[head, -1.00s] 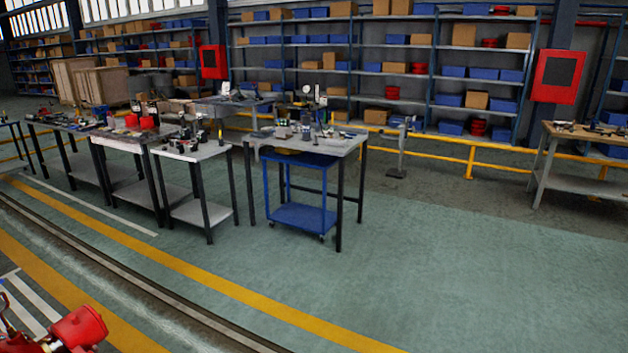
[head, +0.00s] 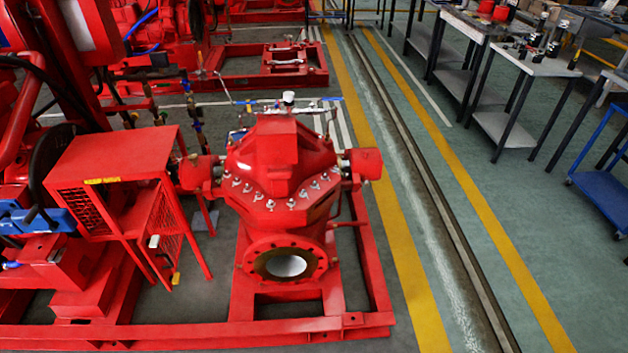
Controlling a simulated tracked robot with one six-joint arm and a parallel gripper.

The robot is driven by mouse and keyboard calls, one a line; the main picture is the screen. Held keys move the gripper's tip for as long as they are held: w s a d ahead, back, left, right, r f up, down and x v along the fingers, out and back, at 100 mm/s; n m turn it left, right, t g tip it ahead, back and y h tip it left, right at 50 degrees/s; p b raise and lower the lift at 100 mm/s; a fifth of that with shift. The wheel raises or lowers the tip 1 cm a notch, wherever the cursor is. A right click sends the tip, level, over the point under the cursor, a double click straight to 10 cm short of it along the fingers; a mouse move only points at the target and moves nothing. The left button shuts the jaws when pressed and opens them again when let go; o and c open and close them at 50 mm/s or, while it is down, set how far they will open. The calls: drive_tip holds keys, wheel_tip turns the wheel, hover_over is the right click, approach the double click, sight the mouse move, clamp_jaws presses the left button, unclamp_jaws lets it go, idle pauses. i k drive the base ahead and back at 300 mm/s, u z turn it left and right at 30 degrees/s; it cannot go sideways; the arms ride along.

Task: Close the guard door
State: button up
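The red coupling guard (head: 115,155) stands left of the red pump in the head view, with a solid top and a mesh side (head: 85,212). A red framed mesh panel (head: 172,240), which looks like the guard door, stands at an angle at the guard's right front. It appears swung open, with a gap between it and the mesh side. A small pale handle-like part (head: 154,241) and a yellow part (head: 176,279) are on it. My gripper is not in view.
The red pump (head: 283,165) with an open round flange (head: 286,264) stands right of the guard on a red base frame (head: 190,335). Blue parts (head: 35,220) lie left of the guard. Green floor with yellow lines (head: 400,265) is clear at right, before the workbenches (head: 540,65).

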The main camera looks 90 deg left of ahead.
sight(156, 258)
drive_tip(key=u, duration=4.05)
drive_tip(key=i, duration=1)
